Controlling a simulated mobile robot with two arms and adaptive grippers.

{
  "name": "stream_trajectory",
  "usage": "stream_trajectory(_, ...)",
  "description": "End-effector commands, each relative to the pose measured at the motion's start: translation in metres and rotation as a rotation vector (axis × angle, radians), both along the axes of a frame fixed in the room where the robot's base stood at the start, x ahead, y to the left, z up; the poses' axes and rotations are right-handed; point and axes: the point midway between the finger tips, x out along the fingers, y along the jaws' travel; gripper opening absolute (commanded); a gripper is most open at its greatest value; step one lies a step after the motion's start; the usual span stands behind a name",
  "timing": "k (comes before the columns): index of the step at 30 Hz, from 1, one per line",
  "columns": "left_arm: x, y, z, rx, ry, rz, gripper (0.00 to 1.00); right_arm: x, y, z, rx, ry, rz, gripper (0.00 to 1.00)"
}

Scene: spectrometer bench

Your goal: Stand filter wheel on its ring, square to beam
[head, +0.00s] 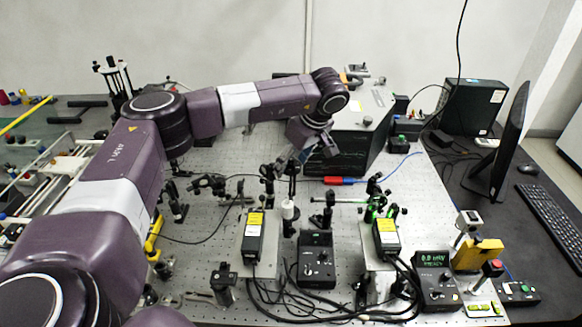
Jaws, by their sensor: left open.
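My left arm reaches in from the left and over the perforated optical bench (200,262). My left gripper (306,156) hangs beside the near left side of the large black instrument box (350,142), above the bench. Its jaws look open, and I see nothing between them. Several dark post-mounted optics stand just below it in the picture, among them one on a white-collared post (288,209). A mount to the right is lit green (373,212). I cannot pick out the filter wheel or its ring for certain at this size. My right gripper is not in view.
Two yellow-labelled black boxes (254,222) (386,232) stand at the front, with a black controller (316,262) between them. A meter with green digits (433,268) is front right. Loose cables run along the front. A monitor (507,150) stands on the right desk.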

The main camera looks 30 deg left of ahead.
Motion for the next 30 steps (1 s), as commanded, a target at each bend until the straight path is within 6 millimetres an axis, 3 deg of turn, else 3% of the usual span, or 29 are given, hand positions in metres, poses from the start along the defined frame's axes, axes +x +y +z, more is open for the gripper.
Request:
stream_trajectory(9,-0.005,-0.027,0.061,0.000,-0.005,-0.003,0.56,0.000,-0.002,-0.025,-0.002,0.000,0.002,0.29)
stream_trajectory(15,-0.008,-0.037,0.088,0.001,-0.002,-0.002,0.56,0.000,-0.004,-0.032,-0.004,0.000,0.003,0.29)
stream_trajectory(30,-0.010,-0.040,0.097,0.000,0.000,-0.001,0.56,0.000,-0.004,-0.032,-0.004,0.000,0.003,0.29)
